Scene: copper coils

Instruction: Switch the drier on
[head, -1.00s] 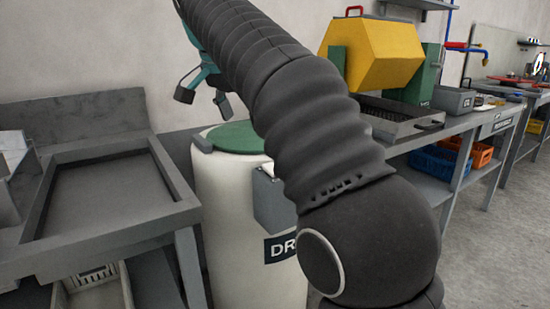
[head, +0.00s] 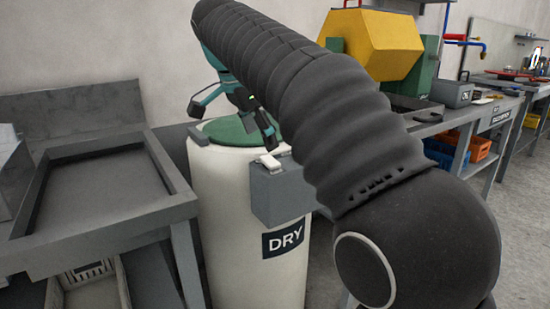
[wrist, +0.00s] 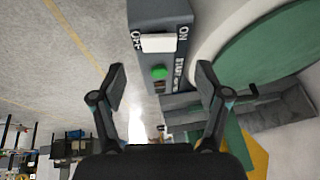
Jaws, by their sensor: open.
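The drier (head: 225,215) is a white drum with a green lid (head: 228,131) and a DRY label. A grey control box (head: 280,195) is fixed to its side, with a white switch (head: 270,163) on top. In the wrist view the white switch (wrist: 159,43) sits between the words OFF and ON, with a green button (wrist: 160,73) below it. I cannot tell which way the switch is tipped. My gripper (head: 234,122) is open and empty above the lid, close to the control box. In the wrist view its fingers (wrist: 160,80) are spread below the switch, apart from it.
A grey tray table (head: 185,209) stands left of the drier, with a pale crate (head: 90,290) beneath. A bench at right carries a yellow drum (head: 372,45) and a grey box (head: 452,93). Orange (head: 481,147) and blue crates sit under it. Open floor lies at right.

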